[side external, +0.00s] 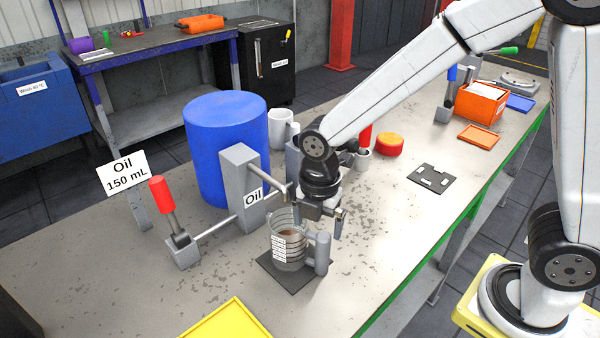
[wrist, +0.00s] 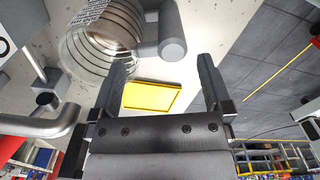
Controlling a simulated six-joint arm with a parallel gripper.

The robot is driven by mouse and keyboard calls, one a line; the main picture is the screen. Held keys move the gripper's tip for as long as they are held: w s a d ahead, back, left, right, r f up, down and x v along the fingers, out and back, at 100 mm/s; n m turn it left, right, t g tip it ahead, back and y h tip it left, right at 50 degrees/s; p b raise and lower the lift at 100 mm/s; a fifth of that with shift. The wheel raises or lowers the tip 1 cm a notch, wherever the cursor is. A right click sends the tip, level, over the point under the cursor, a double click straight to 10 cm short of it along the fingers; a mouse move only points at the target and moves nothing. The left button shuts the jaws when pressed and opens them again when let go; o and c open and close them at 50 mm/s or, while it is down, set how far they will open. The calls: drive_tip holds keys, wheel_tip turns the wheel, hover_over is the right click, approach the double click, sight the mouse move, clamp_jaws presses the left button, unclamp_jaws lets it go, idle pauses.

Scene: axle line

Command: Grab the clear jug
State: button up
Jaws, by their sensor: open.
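The clear jug (side external: 291,246) stands upright on a dark square pad (side external: 312,283) on the bench, under the spout of the grey oil dispenser (side external: 238,190). It has ring markings, a white scale label, a brownish tint inside and a thick grey handle (side external: 322,252) on its right. In the wrist view the jug (wrist: 88,50) is at the upper left, with its handle (wrist: 171,30) ahead of the fingers. My gripper (side external: 328,226) is open and empty, just above and beside the handle, apart from the jug. The wrist view also shows my open fingers (wrist: 158,64).
The dispenser's spout (wrist: 50,124) lies close to my gripper's left. A blue drum (side external: 225,145) and a red-handled lever (side external: 162,195) stand behind and left. A yellow tray (side external: 228,322) lies in front. Bench right of the jug is clear.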

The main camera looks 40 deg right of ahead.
sight(318, 234)
drive_tip(key=shift+f, duration=0.4)
drive_tip(key=shift+d+f, duration=0.1)
drive_tip(key=shift+f, duration=2.5)
drive_tip(key=shift+c, duration=0.2)
clamp_jaws()
drive_tip(key=shift+r, duration=0.15)
